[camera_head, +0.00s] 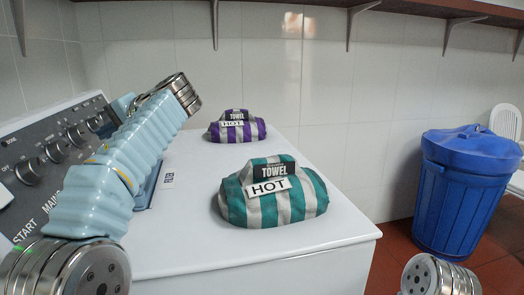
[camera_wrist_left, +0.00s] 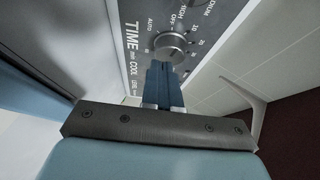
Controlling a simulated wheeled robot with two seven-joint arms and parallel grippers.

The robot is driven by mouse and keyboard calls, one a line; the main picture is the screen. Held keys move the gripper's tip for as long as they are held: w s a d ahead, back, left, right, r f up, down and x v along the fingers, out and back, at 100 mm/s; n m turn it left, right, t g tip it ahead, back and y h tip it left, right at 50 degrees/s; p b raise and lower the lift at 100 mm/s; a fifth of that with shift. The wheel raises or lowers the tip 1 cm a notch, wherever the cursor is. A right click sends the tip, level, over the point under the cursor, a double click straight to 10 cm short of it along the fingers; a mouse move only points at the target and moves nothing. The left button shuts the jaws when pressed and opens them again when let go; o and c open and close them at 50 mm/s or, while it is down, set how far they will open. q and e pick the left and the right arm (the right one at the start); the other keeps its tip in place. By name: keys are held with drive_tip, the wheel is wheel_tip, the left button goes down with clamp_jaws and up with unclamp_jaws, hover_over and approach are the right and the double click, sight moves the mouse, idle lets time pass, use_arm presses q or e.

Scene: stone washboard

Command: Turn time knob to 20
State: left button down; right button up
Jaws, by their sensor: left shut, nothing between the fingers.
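The time knob (camera_wrist_left: 170,44) is a round grey dial beside the word TIME on the dark control panel (camera_wrist_left: 205,12) in the left wrist view. Small numbers ring it; I cannot tell which one it points at. My left gripper (camera_wrist_left: 163,72) is shut and empty. Its blue fingertips lie at the knob's near edge; I cannot tell whether they touch. In the head view a row of knobs (camera_head: 53,152) shows on the panel at the left. My left arm covers part of the panel there, and the fingertips are hard to make out. My right gripper is out of view.
The white machine top (camera_head: 190,245) holds a teal-striped towel roll (camera_head: 272,197) and a purple-striped one (camera_head: 237,127) behind it. A shelf (camera_head: 290,4) runs along the tiled wall. A blue bin (camera_head: 460,190) stands on the floor at the right.

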sight(80, 135)
use_arm(q)
drive_tip(key=a+b, duration=0.1)
drive_tip(key=a+f+b, duration=0.1)
drive_tip(key=a, duration=0.1)
drive_tip(key=s+a+f+b, duration=0.1)
drive_tip(key=shift+a+f, duration=0.2)
drive_tip(key=shift+a, duration=0.2)
drive_tip(key=shift+s+a+r+p, duration=0.1)
drive_tip(key=shift+s+r+p, duration=0.05)
drive_tip(key=shift+r+p, duration=0.3)
idle(0.4)
drive_tip(key=shift+s+a+r, duration=0.1)
drive_tip(key=shift+r, duration=0.15)
drive_tip(key=shift+a+r+p, duration=0.3)
drive_tip(key=shift+r+p, duration=0.3)
drive_tip(key=shift+p, duration=0.45)
drive_tip(key=shift+a+r, duration=0.2)
drive_tip(key=shift+r, duration=0.1)
